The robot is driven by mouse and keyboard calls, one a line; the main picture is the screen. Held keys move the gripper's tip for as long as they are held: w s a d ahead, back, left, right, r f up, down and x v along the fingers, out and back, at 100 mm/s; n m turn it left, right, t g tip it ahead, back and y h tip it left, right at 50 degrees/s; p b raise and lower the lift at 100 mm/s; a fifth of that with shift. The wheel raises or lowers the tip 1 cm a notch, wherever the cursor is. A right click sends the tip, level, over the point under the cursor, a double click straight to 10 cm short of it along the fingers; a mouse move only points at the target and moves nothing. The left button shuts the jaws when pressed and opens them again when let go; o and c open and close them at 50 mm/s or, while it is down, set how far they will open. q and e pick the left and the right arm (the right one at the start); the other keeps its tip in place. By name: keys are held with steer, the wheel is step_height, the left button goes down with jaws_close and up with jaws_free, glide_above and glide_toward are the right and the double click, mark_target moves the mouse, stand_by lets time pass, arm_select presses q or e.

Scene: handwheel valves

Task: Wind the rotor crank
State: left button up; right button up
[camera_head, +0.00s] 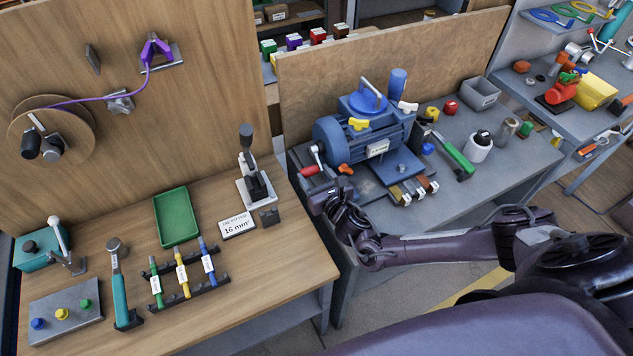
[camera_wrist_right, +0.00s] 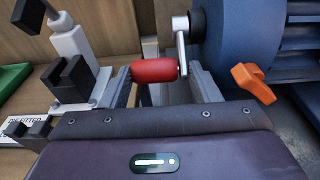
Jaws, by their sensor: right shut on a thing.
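The rotor crank is on the left end of a blue motor (camera_head: 383,135). It has a silver arm (camera_head: 317,154) and a red handle (camera_head: 311,171). My right gripper (camera_head: 318,180) is at the crank, its arm coming in from the right. In the right wrist view, the red handle (camera_wrist_right: 155,69) lies across between the two grey fingers of my right gripper (camera_wrist_right: 160,82), which is shut on it. The crank arm (camera_wrist_right: 181,45) rises from the handle to a dark hub (camera_wrist_right: 197,25) on the motor. My left gripper is not in view.
Orange (camera_head: 345,169) and yellow (camera_head: 358,124) wing knobs stick out from the motor. A lever press (camera_head: 255,185) stands on the wooden bench at left. A green-handled tool (camera_head: 456,158) and a white jar (camera_head: 478,147) are right of the motor.

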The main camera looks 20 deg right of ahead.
stand_by(0.3)
steer(key=o, duration=0.7)
steer(key=shift+s+d+r+b, duration=0.1)
steer(key=shift+s+r, duration=0.05)
steer(key=shift+s, duration=1.15)
steer(key=shift+s+r+b, duration=0.15)
steer(key=shift+s+r, duration=0.05)
steer(key=shift+s, duration=1.05)
steer(key=shift+s+d+r+b, duration=0.1)
steer(key=shift+s+r, duration=0.05)
steer(key=shift+s, duration=1.15)
